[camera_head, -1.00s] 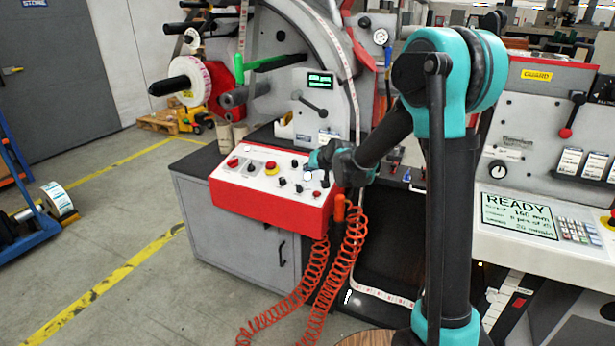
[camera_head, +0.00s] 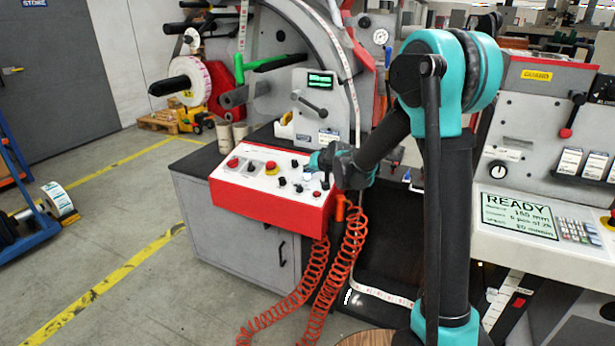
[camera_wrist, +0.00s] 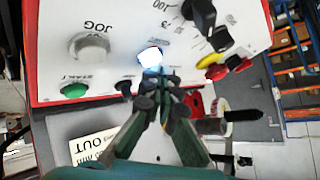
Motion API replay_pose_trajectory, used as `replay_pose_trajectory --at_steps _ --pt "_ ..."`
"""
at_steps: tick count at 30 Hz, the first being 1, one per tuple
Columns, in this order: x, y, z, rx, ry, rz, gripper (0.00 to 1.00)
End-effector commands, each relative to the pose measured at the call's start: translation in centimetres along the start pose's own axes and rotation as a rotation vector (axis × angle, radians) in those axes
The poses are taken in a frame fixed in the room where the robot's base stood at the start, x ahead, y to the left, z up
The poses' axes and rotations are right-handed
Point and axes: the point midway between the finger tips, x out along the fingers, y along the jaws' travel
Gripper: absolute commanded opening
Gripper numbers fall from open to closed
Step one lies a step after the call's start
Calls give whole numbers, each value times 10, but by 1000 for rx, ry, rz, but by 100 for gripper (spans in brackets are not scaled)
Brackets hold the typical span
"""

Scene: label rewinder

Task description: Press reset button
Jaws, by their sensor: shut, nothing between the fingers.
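The red-sided control box with a white top panel (camera_head: 222,178) stands on the bench in the head view. My gripper (camera_head: 316,161) is over the panel's right part, fingers pointing down at it. In the wrist view my gripper (camera_wrist: 158,77) is shut and empty. A brightly lit white-blue button (camera_wrist: 150,57) lies just beyond the fingertips. The tips overlap its lower edge in the picture; I cannot tell whether they touch it. Its label is not readable, so I cannot confirm it is the reset button.
Orange coiled hoses (camera_head: 351,240) hang before the bench. A rewinder arch (camera_head: 330,38) stands behind.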

Motion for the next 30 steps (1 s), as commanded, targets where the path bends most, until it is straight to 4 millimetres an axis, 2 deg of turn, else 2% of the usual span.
replay_pose_trajectory --at_steps 30 --pt "6 4 4 0 0 0 0"
